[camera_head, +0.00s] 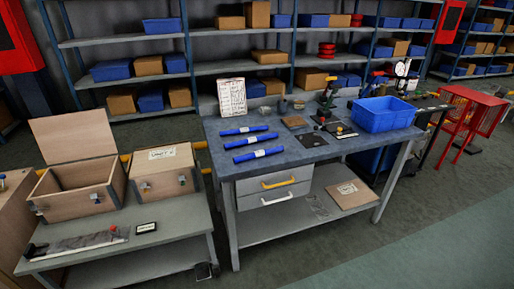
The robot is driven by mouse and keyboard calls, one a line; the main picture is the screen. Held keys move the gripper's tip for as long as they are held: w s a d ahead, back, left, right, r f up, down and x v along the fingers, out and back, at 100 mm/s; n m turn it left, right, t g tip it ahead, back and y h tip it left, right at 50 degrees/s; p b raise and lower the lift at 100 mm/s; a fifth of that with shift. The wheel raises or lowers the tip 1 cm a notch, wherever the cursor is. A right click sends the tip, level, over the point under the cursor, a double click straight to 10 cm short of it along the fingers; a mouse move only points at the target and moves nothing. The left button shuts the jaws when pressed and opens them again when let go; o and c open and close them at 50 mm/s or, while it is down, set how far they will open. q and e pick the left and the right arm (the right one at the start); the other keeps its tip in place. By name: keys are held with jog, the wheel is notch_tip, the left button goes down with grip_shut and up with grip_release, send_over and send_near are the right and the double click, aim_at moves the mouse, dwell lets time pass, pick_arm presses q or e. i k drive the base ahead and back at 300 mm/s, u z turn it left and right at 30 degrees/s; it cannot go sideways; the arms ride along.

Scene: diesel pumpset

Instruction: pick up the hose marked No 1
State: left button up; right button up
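Three blue hoses with white labels lie side by side on the left part of the grey workbench (300,160). The far hose (232,132), the middle hose (240,143) and the near hose (246,157) lie roughly parallel and apart. The label writing is too small to read, so I cannot tell which is No 1. Neither of my grippers is in view.
A blue bin (384,115) stands at the bench's right, with small parts and a dark stand (327,98) near it. A lower table (165,232) at the left holds an open wooden box (85,195) and a closed box (163,172). Shelves line the back.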

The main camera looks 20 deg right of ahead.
aim_at(243, 130)
jog(key=z, duration=0.7)
jog(key=i, duration=0.95)
jog(key=u, duration=0.2)
